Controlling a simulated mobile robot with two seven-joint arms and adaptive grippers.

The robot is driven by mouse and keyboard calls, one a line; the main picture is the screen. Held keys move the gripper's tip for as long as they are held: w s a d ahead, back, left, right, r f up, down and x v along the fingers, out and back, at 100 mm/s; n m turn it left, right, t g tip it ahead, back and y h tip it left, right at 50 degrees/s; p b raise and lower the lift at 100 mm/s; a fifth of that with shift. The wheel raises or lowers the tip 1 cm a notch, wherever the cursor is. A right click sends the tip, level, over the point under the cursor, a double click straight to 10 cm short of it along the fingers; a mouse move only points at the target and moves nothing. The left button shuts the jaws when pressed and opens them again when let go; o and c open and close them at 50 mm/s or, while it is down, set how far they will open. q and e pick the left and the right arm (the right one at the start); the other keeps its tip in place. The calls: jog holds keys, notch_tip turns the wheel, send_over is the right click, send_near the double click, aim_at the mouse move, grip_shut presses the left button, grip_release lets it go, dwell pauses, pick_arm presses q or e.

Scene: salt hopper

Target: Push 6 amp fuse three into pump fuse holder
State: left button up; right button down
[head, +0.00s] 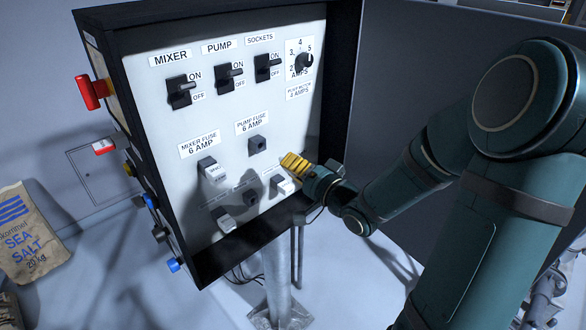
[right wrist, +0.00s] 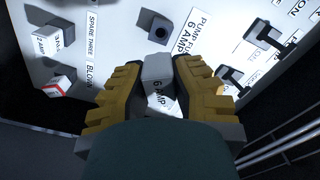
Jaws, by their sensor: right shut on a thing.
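The pump fuse holder (head: 257,145) is a dark square socket under the "PUMP FUSE 6 AMP" label, with an open hole. In the right wrist view the holder (right wrist: 159,31) is just ahead of my fingertips and looks empty. My right gripper (head: 292,162), with yellow fingers, is to the right of and slightly below it. In the right wrist view my right gripper (right wrist: 160,85) is shut on a grey fuse (right wrist: 157,66) marked "6 AMP". The fuse looks apart from the holder; the exact gap is unclear. My left gripper is not in view.
The mixer fuse holder (head: 211,169) on the left is filled. Below are a fuse (head: 222,219) and a white-grey fuse (head: 281,184) close under my gripper. Toggle switches (head: 229,77) stick out above. A red handle (head: 90,91) is on the cabinet's left side.

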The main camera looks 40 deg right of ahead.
aim_at(280, 158)
jog(key=shift+w, duration=0.1)
jog(key=shift+w+a+b, duration=0.15)
jog(key=shift+w+b, duration=0.05)
jog(key=shift+w, duration=1.2)
jog(key=shift+w+a+b, duration=0.1)
jog(key=shift+w+b, duration=0.1)
jog(key=shift+w, duration=1.2)
jog(key=shift+w+a+b, duration=0.15)
jog(key=shift+w+b, duration=0.45)
jog(key=shift+w, duration=1.15)
dwell(0.3)
jog(key=shift+c, duration=1.4)
grip_release()
jog(key=shift+s, duration=0.1)
jog(key=shift+s+d, duration=0.15)
jog(key=shift+s, duration=1.3)
jog(key=shift+s+d, duration=0.1)
jog(key=shift+s, duration=1.35)
